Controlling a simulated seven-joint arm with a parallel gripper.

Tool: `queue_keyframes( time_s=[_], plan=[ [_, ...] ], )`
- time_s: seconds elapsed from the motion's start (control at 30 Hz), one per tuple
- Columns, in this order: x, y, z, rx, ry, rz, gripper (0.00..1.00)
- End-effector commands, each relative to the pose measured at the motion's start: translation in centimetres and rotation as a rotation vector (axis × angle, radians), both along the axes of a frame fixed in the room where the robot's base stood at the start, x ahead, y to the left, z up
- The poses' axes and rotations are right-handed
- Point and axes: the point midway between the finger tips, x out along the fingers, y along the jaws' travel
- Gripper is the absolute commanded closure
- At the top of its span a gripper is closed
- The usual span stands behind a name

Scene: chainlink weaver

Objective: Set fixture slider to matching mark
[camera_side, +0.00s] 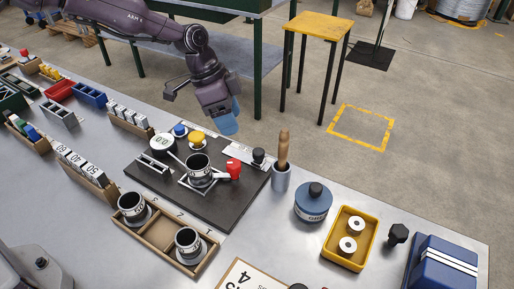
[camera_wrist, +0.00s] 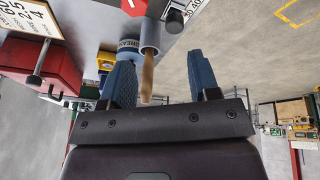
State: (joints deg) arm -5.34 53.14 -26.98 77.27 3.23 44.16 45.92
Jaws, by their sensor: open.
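The fixture is a dark board (camera_side: 185,200) in the middle of the bench, with a ringed cup, a white dial and coloured knobs on it. At its far right corner a pale scale plate (camera_side: 239,152) carries a black slider knob (camera_side: 258,156). In the wrist view the slider knob (camera_wrist: 174,17) shows at the top, beside the marked plate (camera_wrist: 197,8) reading about 0.40. Other marks are too small to read. My gripper (camera_side: 226,122) is open and empty, above and beyond the board's far edge. Its blue fingers (camera_wrist: 162,82) are apart, clear of the slider.
A grey cup with a wooden-handled tool (camera_side: 282,165) stands right of the board, close to the slider. A blue tin (camera_side: 313,203) and yellow tray (camera_side: 367,218) are farther right. A wooden tray (camera_side: 158,235) with cups lies in front. Label racks (camera_side: 85,170) stand left.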

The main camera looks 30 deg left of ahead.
Motion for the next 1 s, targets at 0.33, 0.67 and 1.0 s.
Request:
queue_keyframes(
  time_s=[0.33,0.67,1.0],
  plan=[
    [1.9,-0.5,0.4,0.009,-0.121,-0.146,0.44],
    [2.8,-2.8,-5.7,0.008,-0.119,-0.145,0.44],
    [3.6,-4.4,-9.9,0.009,-0.122,-0.142,0.44]
  ],
)
